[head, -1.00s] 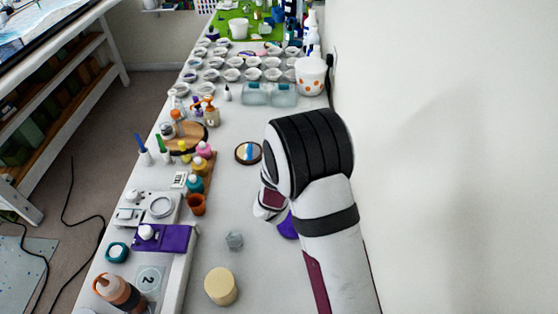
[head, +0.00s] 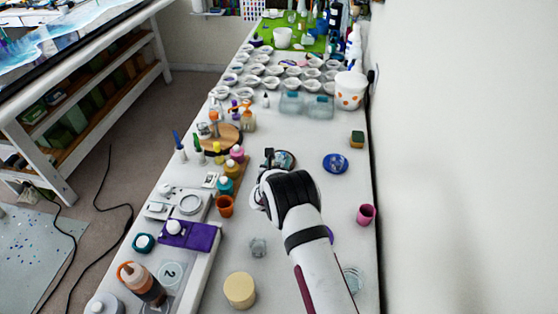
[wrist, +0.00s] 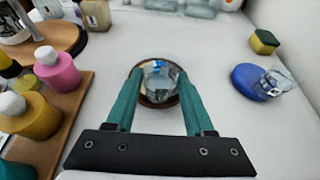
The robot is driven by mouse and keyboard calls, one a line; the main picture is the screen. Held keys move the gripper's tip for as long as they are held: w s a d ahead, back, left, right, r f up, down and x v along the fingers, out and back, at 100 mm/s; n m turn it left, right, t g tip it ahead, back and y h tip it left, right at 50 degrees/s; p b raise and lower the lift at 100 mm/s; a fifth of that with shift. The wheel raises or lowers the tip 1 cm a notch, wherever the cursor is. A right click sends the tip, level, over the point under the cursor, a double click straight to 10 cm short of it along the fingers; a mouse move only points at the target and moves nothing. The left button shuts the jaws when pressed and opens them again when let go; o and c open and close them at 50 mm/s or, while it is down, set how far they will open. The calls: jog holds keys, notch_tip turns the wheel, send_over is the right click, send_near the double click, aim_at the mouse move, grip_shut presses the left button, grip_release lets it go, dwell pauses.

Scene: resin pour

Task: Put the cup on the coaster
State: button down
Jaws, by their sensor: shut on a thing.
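A clear faceted cup (wrist: 160,84) is between the teal fingers of my gripper (wrist: 160,74) in the wrist view, and the gripper is shut on it. The cup looks upright. Behind and under it is the round coaster (wrist: 158,105), with a brown rim and a blue and pale face. The cup covers much of the coaster, and I cannot tell whether it touches it. In the head view my gripper (head: 270,158) is at the left side of the coaster (head: 288,160), and the cup cannot be made out there.
A blue disc (wrist: 247,82) lies to the right, with a clear glass thing (wrist: 282,82) by it. A yellow-green sponge (head: 357,138) and a pink cup (head: 365,214) are near the wall. Paint bottles on a wooden board (wrist: 60,135) stand left. Bare table surrounds the coaster.

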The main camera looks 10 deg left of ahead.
jog(key=shift+c, duration=1.4)
grip_release()
jog(key=v, duration=1.2)
